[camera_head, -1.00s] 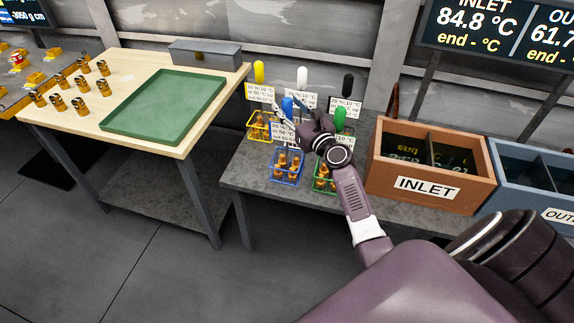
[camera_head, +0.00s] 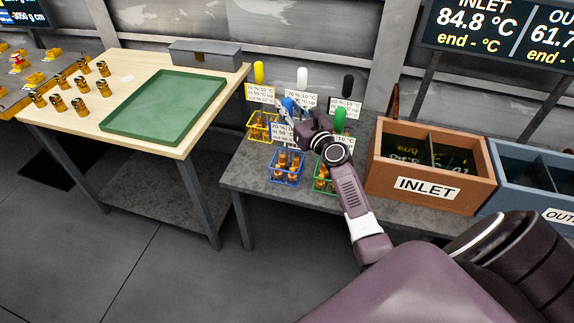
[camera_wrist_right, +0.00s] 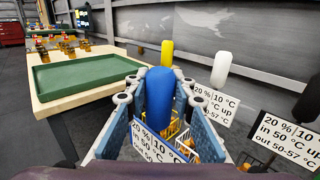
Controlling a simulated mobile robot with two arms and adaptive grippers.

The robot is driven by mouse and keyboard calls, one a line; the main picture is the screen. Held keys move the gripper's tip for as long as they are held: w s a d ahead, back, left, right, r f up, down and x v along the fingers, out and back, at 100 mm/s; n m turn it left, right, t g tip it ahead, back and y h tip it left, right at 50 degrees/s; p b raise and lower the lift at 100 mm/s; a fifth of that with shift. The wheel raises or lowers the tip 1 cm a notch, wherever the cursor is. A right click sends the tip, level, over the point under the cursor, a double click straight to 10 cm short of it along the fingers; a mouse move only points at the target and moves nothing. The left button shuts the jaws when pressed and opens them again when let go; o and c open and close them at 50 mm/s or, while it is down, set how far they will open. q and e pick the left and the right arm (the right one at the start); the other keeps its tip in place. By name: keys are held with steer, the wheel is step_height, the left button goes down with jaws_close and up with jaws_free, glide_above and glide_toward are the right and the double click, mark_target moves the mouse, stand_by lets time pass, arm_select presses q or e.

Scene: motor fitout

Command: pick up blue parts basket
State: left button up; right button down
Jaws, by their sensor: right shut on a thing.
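The blue parts basket (camera_head: 287,168) stands on the grey bench, with several brass-coloured parts in it. Its blue handle (camera_wrist_right: 159,97) rises between the fingers in the right wrist view, above a white label card (camera_wrist_right: 155,146). My right gripper (camera_head: 292,108) is shut on this handle, at the top of the basket. It also shows in the right wrist view (camera_wrist_right: 158,93), with one finger on each side of the handle. The basket appears to rest on the bench; its base is hidden in the wrist view. My left gripper is not in view.
Yellow (camera_head: 258,128) and green (camera_head: 322,178) baskets stand close by, with white (camera_head: 302,77) and black (camera_head: 348,85) handles behind. The INLET crate (camera_head: 429,186) is to the right. A wooden table with a green tray (camera_head: 165,105) is at left.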

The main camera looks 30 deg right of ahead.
steer(key=shift+r, duration=0.2)
steer(key=shift+w+r+p, duration=0.1)
steer(key=shift+r+p, duration=0.35)
steer(key=shift+r, duration=0.1)
step_height(320, 180, up, 8)
steer(key=p, duration=0.4)
steer(key=shift+d+r+p, duration=0.1)
steer(key=shift+r+p, duration=0.1)
steer(key=shift+p, duration=0.1)
step_height(320, 180, up, 10)
steer(key=p, duration=0.1)
steer(key=shift+r+p, duration=0.25)
steer(key=shift+p, duration=0.05)
steer(key=shift+r, duration=0.1)
